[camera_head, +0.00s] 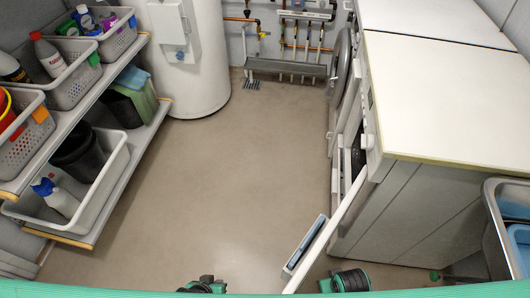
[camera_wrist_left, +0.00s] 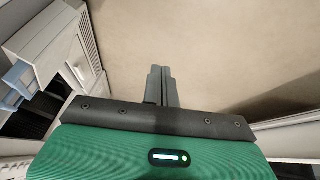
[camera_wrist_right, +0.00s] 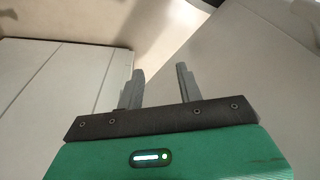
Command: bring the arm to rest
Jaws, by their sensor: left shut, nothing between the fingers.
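My left gripper (camera_wrist_left: 160,69) is shut, with its two grey fingers together and nothing between them. It points out over bare beige floor in the left wrist view. My right gripper (camera_wrist_right: 160,68) is open and empty, its two grey fingers clearly apart. It points past pale flat panels in the right wrist view. In the head view only small green and dark parts of my arms show at the bottom edge, low and close to my body. The fingers cannot be made out there.
White appliances (camera_head: 440,95) line the right side. A thin white open door (camera_head: 340,222) with a blue-grey tray (camera_head: 305,246) juts out near my arms. Shelves with baskets (camera_head: 92,195) stand left, a white tank (camera_head: 200,85) behind. The middle floor (camera_head: 220,180) is clear.

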